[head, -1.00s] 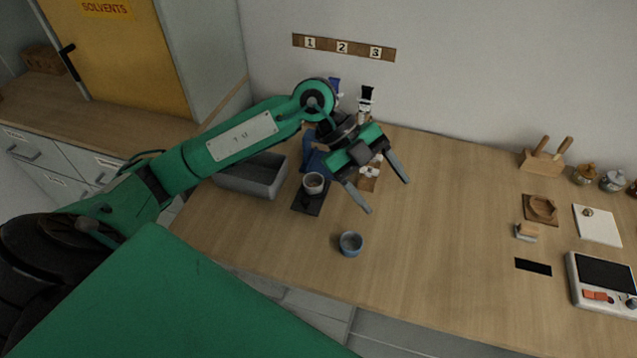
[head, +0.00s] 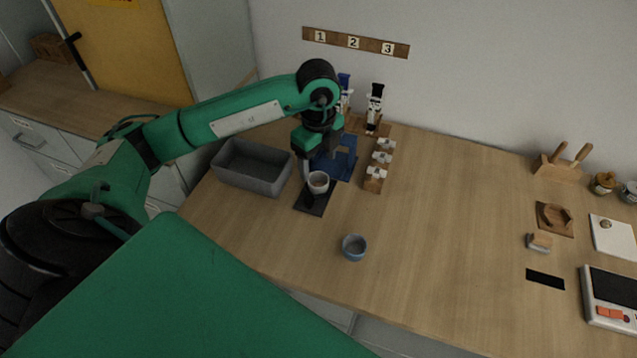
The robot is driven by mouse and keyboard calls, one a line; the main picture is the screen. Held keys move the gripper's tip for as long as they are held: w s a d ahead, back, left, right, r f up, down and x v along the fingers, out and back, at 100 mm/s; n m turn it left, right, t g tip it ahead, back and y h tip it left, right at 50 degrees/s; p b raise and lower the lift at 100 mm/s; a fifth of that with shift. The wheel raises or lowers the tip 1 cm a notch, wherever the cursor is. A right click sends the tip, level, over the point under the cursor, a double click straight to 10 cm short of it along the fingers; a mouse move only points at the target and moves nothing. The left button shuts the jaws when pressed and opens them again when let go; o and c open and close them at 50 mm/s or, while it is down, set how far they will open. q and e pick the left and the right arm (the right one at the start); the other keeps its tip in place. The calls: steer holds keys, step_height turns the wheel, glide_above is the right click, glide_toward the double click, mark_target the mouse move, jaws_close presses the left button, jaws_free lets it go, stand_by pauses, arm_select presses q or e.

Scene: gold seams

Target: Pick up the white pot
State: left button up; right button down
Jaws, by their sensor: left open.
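A small white pot (head: 318,182) with a brownish inside stands upright on a dark mat (head: 312,204) at the left of the table. My left gripper (head: 317,175) points down right at the pot. One finger shows at the pot's left rim; the other is hard to make out. The jaws are open, and I cannot tell whether a finger touches the pot. My right gripper is not in view.
A grey bin (head: 252,168) stands left of the pot. A blue mat (head: 340,160) and a wooden rack with small white pieces (head: 375,172) lie behind and to the right. A blue-grey cup (head: 354,247) stands in front. The table's middle is clear.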

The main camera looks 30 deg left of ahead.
mark_target(318, 176)
arm_select(q)
step_height(318, 176, down, 6)
steer(key=shift+w+r+p, duration=0.1)
steer(key=shift+r+p, duration=0.1)
steer(key=shift+p, duration=0.35)
steer(key=shift+f, duration=0.25)
steer(key=c, duration=1)
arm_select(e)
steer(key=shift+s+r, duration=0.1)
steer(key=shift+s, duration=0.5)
